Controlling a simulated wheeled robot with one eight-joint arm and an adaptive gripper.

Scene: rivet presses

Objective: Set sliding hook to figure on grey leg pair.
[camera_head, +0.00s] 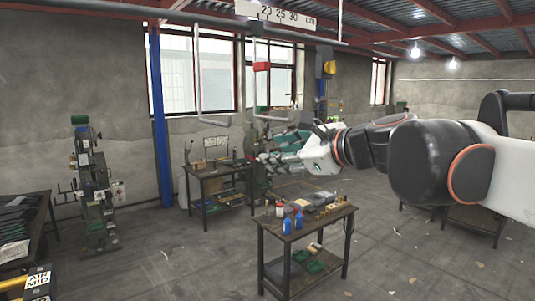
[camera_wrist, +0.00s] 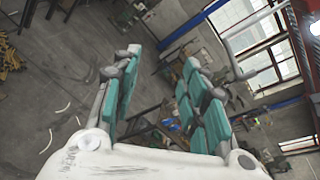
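I cannot tell which piece is the sliding hook or the grey leg pair. My gripper (camera_head: 268,157), with teal pads, is below the right U piece and appears apart from it. In the wrist view my gripper (camera_wrist: 163,60) is open and empty; a pale bent bar (camera_wrist: 232,58) shows right of its fingers.
A small table (camera_head: 306,222) with blue bottles and tools stands below my gripper. A workbench (camera_head: 215,170) and a blue column (camera_head: 159,115) are behind. A green machine (camera_head: 94,190) stands left. Open floor (camera_head: 190,255) lies between them.

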